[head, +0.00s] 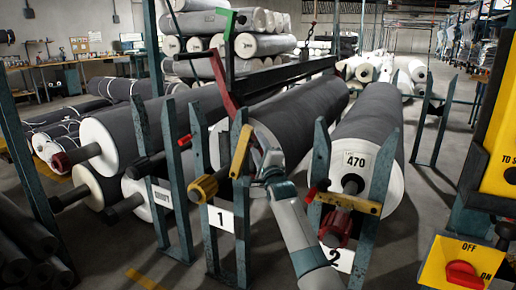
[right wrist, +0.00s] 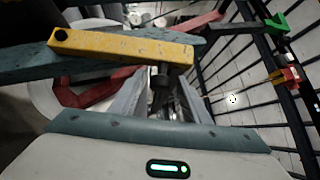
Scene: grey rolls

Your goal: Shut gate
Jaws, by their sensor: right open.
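A yellow gate bar (head: 241,152) stands steeply tilted, raised, on the teal stand numbered 1 (head: 221,218). My right gripper (head: 268,163) is just right of this bar, in front of a grey roll. In the right wrist view the yellow bar (right wrist: 120,46) crosses just beyond my open fingers (right wrist: 160,100), with a dark pin below its right end. I cannot tell whether the fingers touch it. On the stand numbered 2, another yellow bar (head: 347,203) lies almost level across the posts. My left gripper is not in view.
A large grey roll (head: 300,115) lies behind stand 1, and another roll (head: 372,130) with a 470 label lies behind stand 2. A red and green lever frame (head: 222,75) rises above. A yellow switch panel (head: 462,262) is at the lower right.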

